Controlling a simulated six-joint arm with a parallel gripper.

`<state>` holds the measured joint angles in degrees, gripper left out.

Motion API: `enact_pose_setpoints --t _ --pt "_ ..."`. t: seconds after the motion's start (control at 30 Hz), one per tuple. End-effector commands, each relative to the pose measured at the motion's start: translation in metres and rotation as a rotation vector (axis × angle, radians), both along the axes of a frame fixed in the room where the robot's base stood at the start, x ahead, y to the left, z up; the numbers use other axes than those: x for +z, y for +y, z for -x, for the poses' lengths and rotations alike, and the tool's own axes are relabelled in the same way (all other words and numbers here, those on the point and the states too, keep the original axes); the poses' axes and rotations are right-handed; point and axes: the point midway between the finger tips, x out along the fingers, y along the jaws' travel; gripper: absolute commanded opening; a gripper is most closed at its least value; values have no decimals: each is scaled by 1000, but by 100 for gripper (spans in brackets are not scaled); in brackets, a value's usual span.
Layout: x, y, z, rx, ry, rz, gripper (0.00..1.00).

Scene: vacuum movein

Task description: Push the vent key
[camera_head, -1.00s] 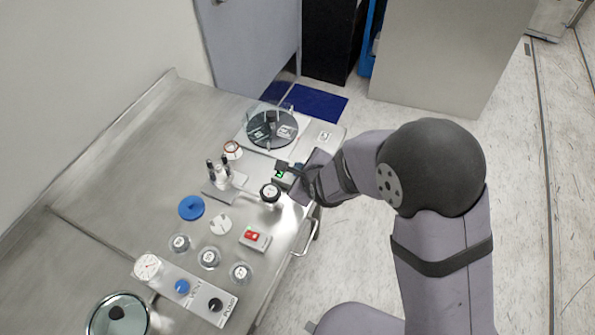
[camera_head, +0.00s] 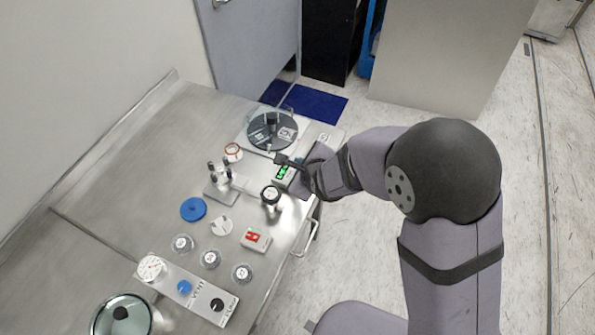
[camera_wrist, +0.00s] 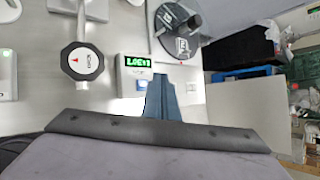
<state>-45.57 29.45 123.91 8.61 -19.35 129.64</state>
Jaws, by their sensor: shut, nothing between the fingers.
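A small white controller with a green lit display (camera_head: 283,172) stands near the right edge of the steel bench. In the wrist view, the display (camera_wrist: 137,62) reads about 1.0E+3, with a small blue key (camera_wrist: 141,85) below it; I cannot read any label on this key. My gripper (camera_head: 281,160) is shut and empty, just beside the controller. In the wrist view, my gripper's narrow tip (camera_wrist: 159,76) is close to the blue key's right; contact cannot be told. A panel (camera_head: 200,295) marked VENT and PUMP has a blue knob (camera_head: 184,287) and a black knob (camera_head: 217,305).
Open floor is to the right.

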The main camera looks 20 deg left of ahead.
Motion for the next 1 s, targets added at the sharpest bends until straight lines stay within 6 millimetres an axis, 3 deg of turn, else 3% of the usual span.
enact_pose_setpoints --t 0.4,1.0 --pt "36 0 0 -1 0 -1 0" --pt "38 0 0 21 -15 17 0"
